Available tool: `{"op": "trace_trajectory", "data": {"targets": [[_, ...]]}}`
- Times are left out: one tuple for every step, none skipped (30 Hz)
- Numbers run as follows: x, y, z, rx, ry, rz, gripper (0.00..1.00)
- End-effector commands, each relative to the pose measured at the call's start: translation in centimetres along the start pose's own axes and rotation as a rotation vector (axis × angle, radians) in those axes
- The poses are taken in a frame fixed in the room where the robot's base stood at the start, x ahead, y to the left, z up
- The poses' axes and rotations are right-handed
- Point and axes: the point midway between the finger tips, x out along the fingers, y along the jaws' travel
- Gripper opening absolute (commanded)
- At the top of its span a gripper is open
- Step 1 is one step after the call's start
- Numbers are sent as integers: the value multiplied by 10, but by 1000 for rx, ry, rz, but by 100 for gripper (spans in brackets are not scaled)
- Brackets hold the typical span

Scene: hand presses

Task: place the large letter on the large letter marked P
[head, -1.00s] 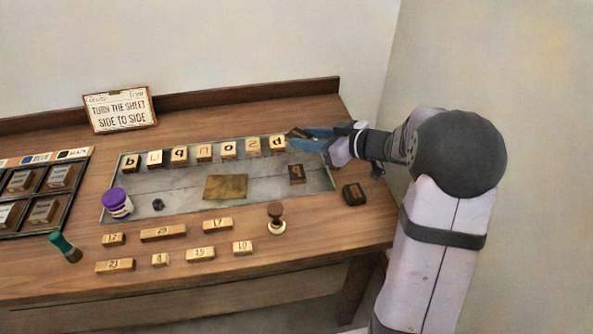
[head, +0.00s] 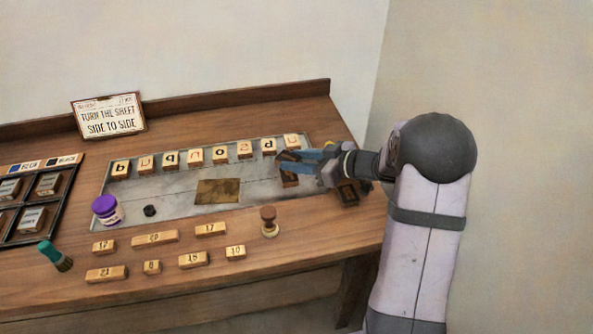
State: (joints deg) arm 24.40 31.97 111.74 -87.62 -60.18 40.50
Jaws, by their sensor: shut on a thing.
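My gripper (head: 302,158) is over the right end of the grey metal sheet, its blue fingers shut on a dark brown block (head: 286,157), the large letter. Any mark on the held block is unreadable. Another large dark letter block (head: 289,180) sits on the sheet just below the held block in the picture. The held block and fingers hide most of its top, so its mark does not show now. I cannot tell whether the two blocks touch. A third dark block (head: 347,193) lies on the wood right of the sheet, partly under my wrist.
A row of small letter tiles (head: 194,154) lines the sheet's far edge. A brass plate (head: 218,191), a purple-lidded jar (head: 106,210) and a small black piece (head: 150,210) are on the sheet. Numbered wooden blocks (head: 155,238) and a stamp (head: 268,222) stand in front.

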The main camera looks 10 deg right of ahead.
Motion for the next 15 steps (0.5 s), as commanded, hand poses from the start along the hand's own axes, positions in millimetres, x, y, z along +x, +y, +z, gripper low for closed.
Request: {"op": "trace_trajectory", "data": {"targets": [[0,0,0,0,0,0,13],[0,0,1,1,0,0,13],[1,0,3,2,0,0,13],[2,0,4,3,0,0,13],[3,0,7,3,-1,-1,13],[4,0,11,3,-1,-1,13],[6,0,14,3,-1,-1,13],[7,0,18,4,-2,-2,13],[9,0,23,4,-1,-2,13],[10,0,26,3,-1,-1,13],[12,0,29,4,-1,-1,13],[13,0,32,3,-1,-1,13],[14,0,33,2,-1,0,13],[14,0,34,1,0,0,13],[14,0,35,0,0,0,13]]}}
